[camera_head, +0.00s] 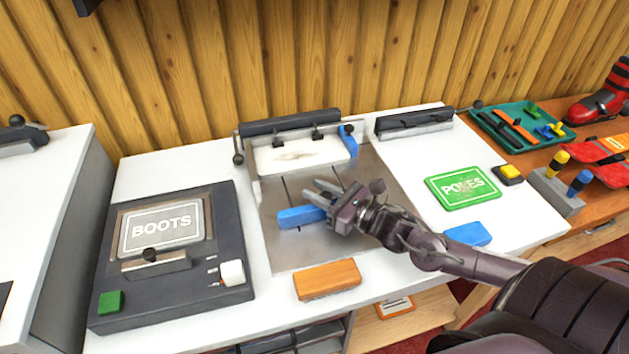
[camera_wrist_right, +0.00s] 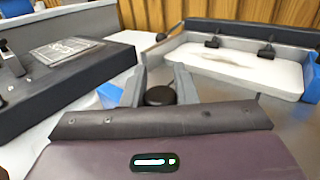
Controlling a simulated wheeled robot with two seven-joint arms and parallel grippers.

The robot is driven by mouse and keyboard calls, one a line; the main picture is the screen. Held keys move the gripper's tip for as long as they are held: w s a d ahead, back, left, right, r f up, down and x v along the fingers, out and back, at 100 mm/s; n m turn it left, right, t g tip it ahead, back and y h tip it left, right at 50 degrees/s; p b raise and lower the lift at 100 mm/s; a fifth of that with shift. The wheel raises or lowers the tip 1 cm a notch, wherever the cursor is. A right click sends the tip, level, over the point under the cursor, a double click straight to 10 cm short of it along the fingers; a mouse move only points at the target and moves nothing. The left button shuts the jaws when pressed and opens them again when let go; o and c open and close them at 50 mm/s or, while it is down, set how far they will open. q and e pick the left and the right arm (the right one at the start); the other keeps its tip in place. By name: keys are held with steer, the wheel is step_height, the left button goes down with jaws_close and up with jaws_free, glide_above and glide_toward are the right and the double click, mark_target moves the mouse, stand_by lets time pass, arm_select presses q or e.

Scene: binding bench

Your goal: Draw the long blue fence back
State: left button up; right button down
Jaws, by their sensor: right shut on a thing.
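The long blue fence (camera_head: 300,217) lies across the grey metal plate (camera_head: 290,258) in the middle of the bench. Its right part is hidden behind my right gripper. In the right wrist view a piece of the blue fence (camera_wrist_right: 108,95) shows left of the fingers. My right gripper (camera_head: 323,192) is over the fence, its fingers pointing left and back. In the right wrist view a dark round knob (camera_wrist_right: 160,96) sits between the two fingers, and the gripper is shut on it. My left gripper is not in view.
Behind the plate stands a clamp (camera_head: 290,124) over white sheets (camera_head: 290,156), with a short blue stop (camera_head: 348,142) at its right. A dark BOOTS console (camera_head: 180,290) is at left. An orange block (camera_head: 327,279) lies in front; a green POLES plate (camera_head: 463,188) and blue block (camera_head: 467,235) lie right.

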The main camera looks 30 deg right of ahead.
mark_target(330, 199)
steer(key=shift+s+a, duration=0.15)
steer(key=shift+f, duration=0.15)
steer(key=c, duration=1.4)
jaws_free()
steer(key=shift+o, duration=1.2)
steer(key=shift+s, duration=0.1)
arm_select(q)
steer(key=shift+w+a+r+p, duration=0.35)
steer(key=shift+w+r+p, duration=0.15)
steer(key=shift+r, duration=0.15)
arm_select(e)
steer(key=shift+v, duration=3.9)
